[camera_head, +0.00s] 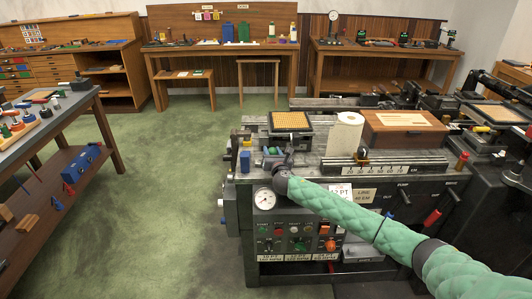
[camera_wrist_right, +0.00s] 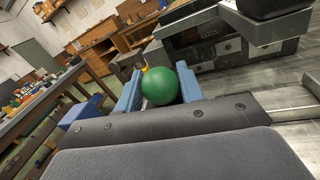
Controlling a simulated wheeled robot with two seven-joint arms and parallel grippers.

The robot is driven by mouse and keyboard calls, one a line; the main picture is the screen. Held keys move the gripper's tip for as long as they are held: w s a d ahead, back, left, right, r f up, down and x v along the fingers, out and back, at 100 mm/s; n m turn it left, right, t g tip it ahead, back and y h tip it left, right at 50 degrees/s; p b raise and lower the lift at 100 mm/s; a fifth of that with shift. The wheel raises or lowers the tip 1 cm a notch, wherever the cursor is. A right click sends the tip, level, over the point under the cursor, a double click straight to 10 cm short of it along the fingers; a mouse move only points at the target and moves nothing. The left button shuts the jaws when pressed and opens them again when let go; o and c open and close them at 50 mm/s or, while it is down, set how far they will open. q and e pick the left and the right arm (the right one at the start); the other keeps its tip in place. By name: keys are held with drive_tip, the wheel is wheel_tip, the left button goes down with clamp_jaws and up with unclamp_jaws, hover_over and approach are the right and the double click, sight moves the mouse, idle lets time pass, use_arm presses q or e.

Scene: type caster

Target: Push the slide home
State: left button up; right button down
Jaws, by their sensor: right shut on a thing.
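My right gripper (camera_head: 272,153) is at the left end of the machine's top, its arm in a green padded sleeve coming in from the lower right. In the right wrist view its two blue fingers (camera_wrist_right: 158,77) are closed on the sides of a round green knob (camera_wrist_right: 161,87). The knob is mostly hidden by the gripper in the head view. I cannot make out the slide itself or how far in it sits. My left gripper is not in view.
The machine's top carries a tan-topped square block (camera_head: 290,121), a white roll (camera_head: 346,133) and a wooden box (camera_head: 403,131). A blue block (camera_head: 245,161) stands left of the gripper. A dial gauge (camera_head: 265,198) is on the front. Green floor (camera_head: 160,180) is clear to the left.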

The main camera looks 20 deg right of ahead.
drive_tip(key=d, duration=0.2)
drive_tip(key=s+d, duration=0.1)
drive_tip(key=d, duration=0.2)
drive_tip(key=s+d, duration=0.1)
drive_tip(key=d, duration=0.1)
drive_tip(key=shift+d+f, duration=0.1)
drive_tip(key=shift+d, duration=0.1)
drive_tip(key=shift+s+d, duration=0.2)
drive_tip(key=shift+d, duration=0.4)
drive_tip(key=shift+s+d, duration=0.2)
drive_tip(key=shift+d, duration=0.75)
drive_tip(key=c, duration=1)
unclamp_jaws()
drive_tip(key=shift+s+d, duration=0.1)
drive_tip(key=shift+c, duration=0.2)
drive_tip(key=shift+o, duration=0.6)
drive_tip(key=shift+d, duration=0.1)
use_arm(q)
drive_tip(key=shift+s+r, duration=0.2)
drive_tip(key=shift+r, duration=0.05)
use_arm(e)
drive_tip(key=shift+s, duration=0.1)
